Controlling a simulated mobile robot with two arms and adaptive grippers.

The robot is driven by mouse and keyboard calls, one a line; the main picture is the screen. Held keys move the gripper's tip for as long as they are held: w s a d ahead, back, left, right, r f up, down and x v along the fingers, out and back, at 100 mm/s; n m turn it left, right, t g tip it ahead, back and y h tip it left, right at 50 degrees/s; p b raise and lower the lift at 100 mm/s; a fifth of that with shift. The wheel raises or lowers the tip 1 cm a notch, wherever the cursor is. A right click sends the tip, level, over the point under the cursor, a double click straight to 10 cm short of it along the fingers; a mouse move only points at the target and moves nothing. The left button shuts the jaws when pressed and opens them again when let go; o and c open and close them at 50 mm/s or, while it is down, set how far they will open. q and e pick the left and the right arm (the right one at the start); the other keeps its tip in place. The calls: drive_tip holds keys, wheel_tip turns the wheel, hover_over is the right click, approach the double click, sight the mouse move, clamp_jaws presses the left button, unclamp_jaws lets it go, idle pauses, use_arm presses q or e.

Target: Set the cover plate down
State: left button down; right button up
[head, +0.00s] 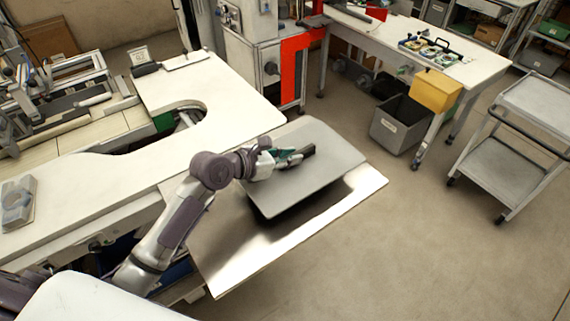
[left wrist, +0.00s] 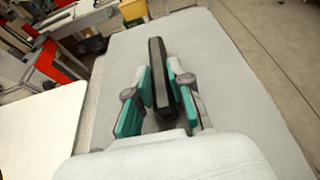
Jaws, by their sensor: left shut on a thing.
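The cover plate (head: 325,165) is a flat grey panel with rounded corners and a black bar handle (head: 296,157) on top. My left gripper (head: 290,158) is shut on this handle. In the left wrist view the handle (left wrist: 157,70) stands between the two green-padded fingers (left wrist: 158,100), and the plate (left wrist: 215,65) spreads out beneath them. The plate is over a shiny metal shelf (head: 225,255). A dark band shows under its near edge; I cannot tell whether it touches the shelf. My right gripper is not in view.
A white worktop (head: 225,90) with a round cut-out lies to the left of the plate. A white table (head: 455,65) with a reel tray stands at the back right, with a grey bin (head: 398,125) by it. A grey trolley (head: 510,165) stands at the right. The floor between is clear.

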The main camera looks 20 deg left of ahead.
use_arm(q)
drive_tip(key=shift+w+a+f, duration=0.3)
drive_tip(key=shift+w+f, duration=0.05)
drive_tip(key=shift+w, duration=0.2)
drive_tip(key=shift+w+a+f, duration=0.25)
drive_tip(key=shift+w+f, duration=0.1)
drive_tip(key=shift+w, duration=0.2)
drive_tip(key=shift+w+a+f, duration=0.15)
drive_tip(key=shift+w, duration=0.05)
drive_tip(key=shift+f, duration=0.3)
wheel_tip(320, 180, down, 3)
drive_tip(key=shift+f, duration=0.2)
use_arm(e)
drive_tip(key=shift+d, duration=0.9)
use_arm(q)
drive_tip(key=c, duration=1.5)
unclamp_jaws()
drive_tip(key=shift+a+f, duration=0.1)
drive_tip(key=shift+f, duration=0.1)
drive_tip(key=o, duration=0.4)
drive_tip(key=shift+o, duration=0.2)
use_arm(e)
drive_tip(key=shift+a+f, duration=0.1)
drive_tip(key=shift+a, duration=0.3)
